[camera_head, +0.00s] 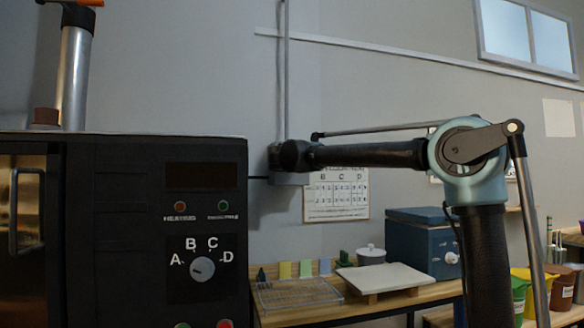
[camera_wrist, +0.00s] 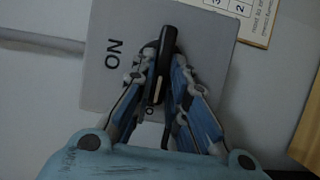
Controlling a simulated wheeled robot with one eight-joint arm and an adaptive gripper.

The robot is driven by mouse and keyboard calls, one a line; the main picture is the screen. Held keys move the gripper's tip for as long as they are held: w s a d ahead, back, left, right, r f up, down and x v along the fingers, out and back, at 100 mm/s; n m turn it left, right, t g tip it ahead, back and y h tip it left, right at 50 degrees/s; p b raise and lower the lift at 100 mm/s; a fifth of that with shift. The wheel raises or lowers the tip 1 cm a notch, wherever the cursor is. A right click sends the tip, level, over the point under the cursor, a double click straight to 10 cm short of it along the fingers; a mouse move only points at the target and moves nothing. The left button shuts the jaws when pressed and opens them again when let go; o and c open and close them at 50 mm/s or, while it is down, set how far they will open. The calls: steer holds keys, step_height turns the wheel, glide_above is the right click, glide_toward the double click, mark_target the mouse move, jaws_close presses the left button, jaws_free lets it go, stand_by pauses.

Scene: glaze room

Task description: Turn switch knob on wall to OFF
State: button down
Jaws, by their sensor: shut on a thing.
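The switch is a grey box on the wall, and its flat face (camera_wrist: 105,75) fills the upper middle of the wrist view. The letters ON show sideways on its left part; no OFF label is visible. A black bar-shaped knob (camera_wrist: 167,42) stands out from the face, slightly tilted in the picture. My gripper (camera_wrist: 168,68) is shut on the knob, one finger on each side; the fingers hide its lower part. In the head view the switch box (camera_head: 291,179) is mostly behind my gripper (camera_head: 276,157).
A dark kiln with a dial panel (camera_head: 203,268) stands close at the left. A wooden workbench (camera_head: 335,312) holds a wire rack, a pale slab (camera_head: 384,278) and a blue box (camera_head: 424,240) below my arm. A chart (camera_head: 337,197) hangs right of the switch.

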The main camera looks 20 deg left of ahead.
steer(key=shift+f, duration=0.15)
stand_by(0.3)
steer(key=c, duration=1.6)
jaws_free()
steer(key=shift+s, duration=0.1)
steer(key=s, duration=0.3)
steer(key=s+d, duration=0.1)
steer(key=s, duration=0.3)
steer(key=s+d, duration=0.1)
steer(key=s, duration=0.3)
steer(key=shift+s, duration=0.25)
steer(key=shift+f, duration=0.1)
